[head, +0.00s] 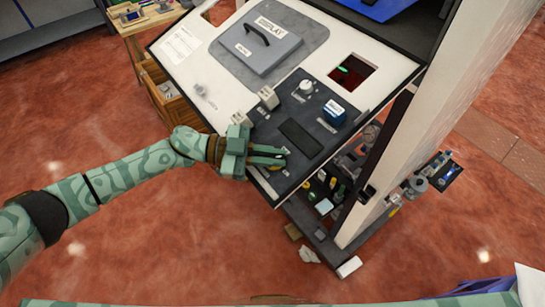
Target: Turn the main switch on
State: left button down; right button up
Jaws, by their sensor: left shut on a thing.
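The control panel (235,112) is a slanted white board with a dark inset plate at its lower right. My left gripper (284,155) reaches in from the left to the lower left corner of this plate. Its fingers are shut on a small part there, which I take to be the main switch. A bit of yellow shows beside the fingers, but they hide most of the switch, so its position cannot be read. My right gripper is out of view.
Other knobs on the panel include a white one (306,88) and a blue one (334,112). A grey hatch labelled DISPLAY (262,50) is above. Below the panel are shelves with small parts. A wooden drawer unit (168,95) stands behind left. The red floor at left is clear.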

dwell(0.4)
pick_arm(q)
jog(key=c, duration=1.5)
grip_release()
jog(key=shift+a, duration=0.15)
jog(key=shift+w+a+r+b, duration=0.3)
jog(key=shift+a+b, duration=0.35)
jog(key=shift+a, duration=2)
jog(key=shift+w+a+r+b, duration=0.25)
jog(key=shift+a+b, duration=0.35)
jog(key=shift+a, duration=2.1)
jog(key=shift+w+a+r+b, duration=0.3)
jog(key=shift+a+b, duration=0.35)
jog(key=shift+a, duration=2)
